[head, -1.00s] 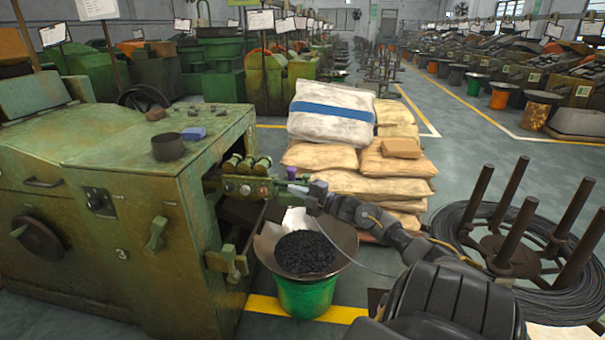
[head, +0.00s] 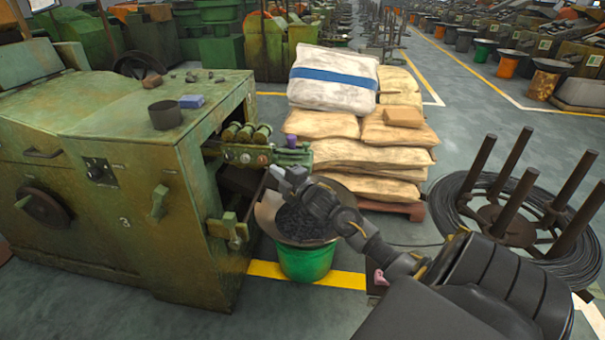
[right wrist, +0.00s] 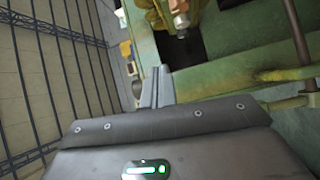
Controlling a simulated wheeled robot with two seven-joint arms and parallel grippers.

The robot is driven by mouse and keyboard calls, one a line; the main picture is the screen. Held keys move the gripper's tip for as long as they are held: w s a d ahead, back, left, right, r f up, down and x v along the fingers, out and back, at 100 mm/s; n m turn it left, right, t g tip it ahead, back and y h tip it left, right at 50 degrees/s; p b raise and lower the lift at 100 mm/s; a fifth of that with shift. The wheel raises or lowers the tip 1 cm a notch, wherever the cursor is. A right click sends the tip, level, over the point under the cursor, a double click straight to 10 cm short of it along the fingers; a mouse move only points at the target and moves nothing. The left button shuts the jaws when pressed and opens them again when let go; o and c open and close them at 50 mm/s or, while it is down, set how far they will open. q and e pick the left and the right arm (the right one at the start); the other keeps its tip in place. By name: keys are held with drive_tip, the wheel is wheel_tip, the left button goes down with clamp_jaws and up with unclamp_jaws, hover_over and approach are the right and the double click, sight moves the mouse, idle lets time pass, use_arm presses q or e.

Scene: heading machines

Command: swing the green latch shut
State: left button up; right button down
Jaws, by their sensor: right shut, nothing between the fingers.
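A green latch-like piece (head: 229,228) with a small upright lever sits at the right corner of the green machine (head: 120,230), below the roller block. I cannot tell from the picture whether it is fully shut. My right gripper (head: 279,172) is shut and empty. It hangs in front of the machine's open side, above and to the right of the latch and apart from it. In the right wrist view its closed fingers (right wrist: 157,88) point toward green machine parts, with a green bar (right wrist: 290,73) to their right. My left gripper is not in view.
The roller block (head: 265,155) with a purple knob juts out just above my right gripper. A green bucket (head: 306,262) of dark pieces stands below my right arm. Stacked sacks (head: 345,155) are behind, and a wire coil with posts (head: 510,235) is at the right.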

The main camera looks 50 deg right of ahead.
drive_tip(key=s, duration=0.5)
use_arm(q)
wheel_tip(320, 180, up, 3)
drive_tip(key=p, duration=0.3)
use_arm(e)
drive_tip(key=s+f+m+g, duration=0.2)
drive_tip(key=f+m+g, duration=0.1)
drive_tip(key=f, duration=0.9)
drive_tip(key=s+f+m+g+h, duration=0.1)
drive_tip(key=s+f+m+g, duration=0.1)
drive_tip(key=f, duration=1)
drive_tip(key=shift+s+a+f+m+g, duration=0.15)
drive_tip(key=shift+s+a+m+g, duration=0.3)
drive_tip(key=shift+s, duration=0.4)
